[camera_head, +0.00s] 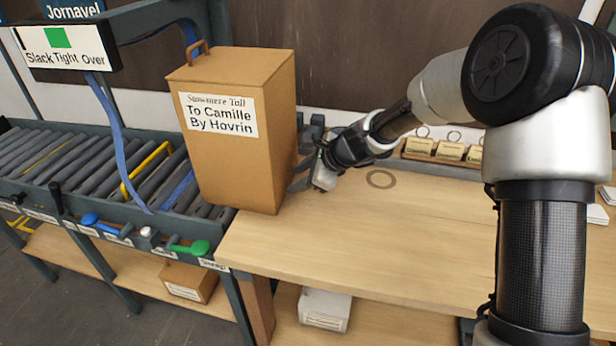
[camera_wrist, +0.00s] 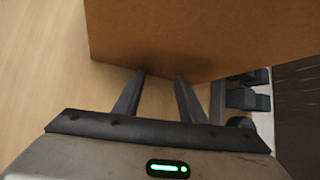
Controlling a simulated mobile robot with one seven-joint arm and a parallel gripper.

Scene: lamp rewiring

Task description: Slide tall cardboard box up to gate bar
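The tall cardboard box (camera_head: 235,150) stands upright at the left end of the wooden table, where the table meets the roller conveyor. It has a brown handle on top and a label reading "To Camille By Hovrin". My gripper (camera_head: 298,186) is low at the box's right side. In the wrist view, my gripper (camera_wrist: 160,76) has its two fingers apart with nothing between them, tips at the face of the box (camera_wrist: 200,35); I cannot tell whether they touch. A yellow bar (camera_head: 147,172) stands over the rollers left of the box; I cannot tell if it is the gate bar.
The roller conveyor (camera_head: 75,165) has blue (camera_head: 90,219) and green (camera_head: 199,247) levers along its front edge. A sign (camera_head: 65,46) hangs above it. A dark ring (camera_head: 381,179) lies on the wooden table (camera_head: 390,240), whose front is clear. Small tagged items (camera_head: 450,150) stand at the back.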

